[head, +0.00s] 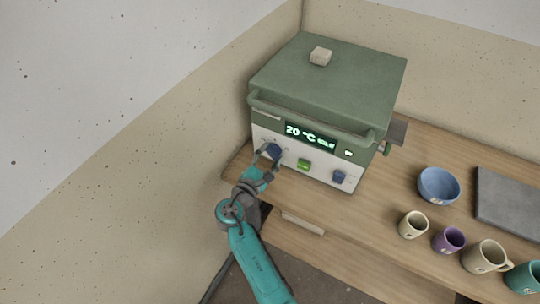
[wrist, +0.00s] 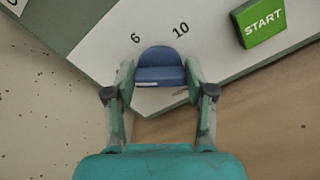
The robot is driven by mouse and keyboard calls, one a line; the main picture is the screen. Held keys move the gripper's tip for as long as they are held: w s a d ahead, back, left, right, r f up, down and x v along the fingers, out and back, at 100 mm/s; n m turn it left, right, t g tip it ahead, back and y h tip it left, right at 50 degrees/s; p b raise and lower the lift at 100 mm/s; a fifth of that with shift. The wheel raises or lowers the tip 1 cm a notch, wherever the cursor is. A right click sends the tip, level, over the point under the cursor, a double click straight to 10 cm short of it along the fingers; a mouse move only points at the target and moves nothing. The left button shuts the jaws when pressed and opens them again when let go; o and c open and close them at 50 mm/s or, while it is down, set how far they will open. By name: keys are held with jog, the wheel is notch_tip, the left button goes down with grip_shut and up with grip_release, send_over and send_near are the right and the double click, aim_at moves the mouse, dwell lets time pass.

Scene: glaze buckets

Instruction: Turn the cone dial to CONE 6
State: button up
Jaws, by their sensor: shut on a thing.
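The cone dial is a blue knob (wrist: 160,67) on the kiln's pale front panel, seen close up in the wrist view. The numbers 6 and 10 are printed above it, 6 to the upper left and 10 to the upper right. My gripper (wrist: 161,88) is shut on the knob, one finger on each side. The knob's pointer mark is not clear. In the head view the dial (head: 273,150) is at the left of the panel, partly hidden by my gripper (head: 268,160). The green kiln (head: 330,85) has its lid down.
A green START button (wrist: 263,20) is right of the dial. Another blue knob (head: 339,177) is at the panel's right. The display (head: 311,137) reads 20 °C. A blue bowl (head: 439,185), several mugs and a grey slab (head: 508,200) stand on the wooden table to the right.

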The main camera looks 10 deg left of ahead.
jog(key=m, duration=0.6)
jog(key=shift+d+f, duration=0.1)
jog(key=m, duration=0.4)
jog(key=shift+f+m, duration=0.15)
jog(key=shift+m, duration=0.25)
dwell(0.3)
jog(key=o, duration=1.2)
jog(key=shift+c, duration=0.2)
jog(key=v, duration=1.2)
